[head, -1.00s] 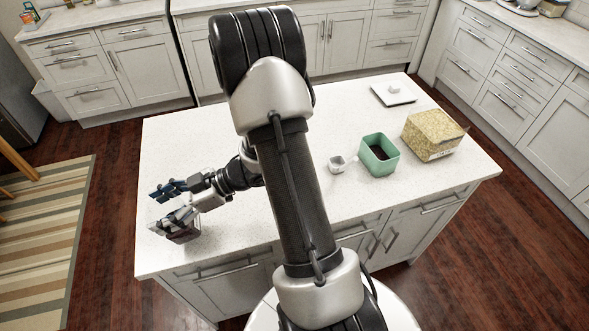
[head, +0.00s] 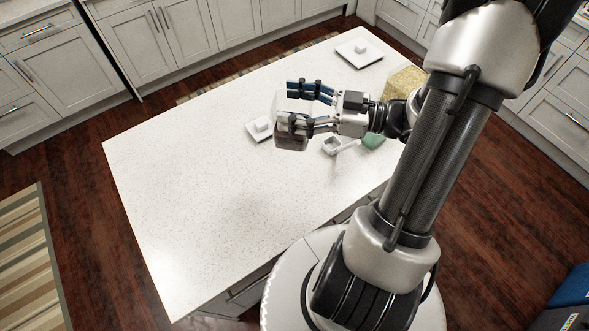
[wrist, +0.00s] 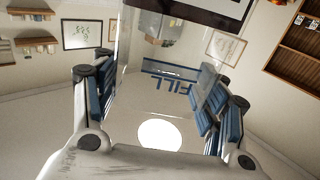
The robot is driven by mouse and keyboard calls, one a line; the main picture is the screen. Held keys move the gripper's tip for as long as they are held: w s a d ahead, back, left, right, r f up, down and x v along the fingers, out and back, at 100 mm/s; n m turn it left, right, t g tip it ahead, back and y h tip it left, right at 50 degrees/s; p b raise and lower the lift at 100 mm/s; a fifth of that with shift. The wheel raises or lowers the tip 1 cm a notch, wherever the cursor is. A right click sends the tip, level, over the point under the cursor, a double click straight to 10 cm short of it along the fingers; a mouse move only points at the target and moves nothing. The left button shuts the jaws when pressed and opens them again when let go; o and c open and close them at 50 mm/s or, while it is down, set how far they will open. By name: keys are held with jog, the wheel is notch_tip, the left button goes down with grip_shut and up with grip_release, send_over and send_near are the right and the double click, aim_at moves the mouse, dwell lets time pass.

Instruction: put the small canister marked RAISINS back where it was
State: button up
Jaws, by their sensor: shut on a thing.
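My gripper (head: 296,106) is shut on a clear canister (head: 290,139) with dark contents in its lower part. It holds the canister over the middle of the white counter (head: 215,190), near a white square lid-like piece with a knob (head: 260,129). I cannot tell the exact height above the counter. In the wrist view the clear canister (wrist: 165,102) fills the space between the blue finger pads, with blue lettering like "FILL" reversed on it. No RAISINS marking is readable.
A small white scoop (head: 334,146) and a mostly hidden green container (head: 373,141) lie right of my gripper. Behind my arm is a yellow grain-filled block (head: 406,82). Another white lid-like piece (head: 359,52) lies at the back. The counter's left side is clear.

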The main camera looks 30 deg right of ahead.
notch_tip(320, 180, down, 20)
jog(key=b, duration=0.5)
jog(key=shift+r+b, duration=0.2)
jog(key=shift+b, duration=0.2)
jog(key=shift+f, duration=0.1)
jog(key=shift+f, duration=0.15)
jog(key=o, duration=1.7)
jog(key=v, duration=0.4)
jog(key=p+v, duration=0.1)
jog(key=v, duration=0.2)
jog(key=shift+s+d+r, duration=0.25)
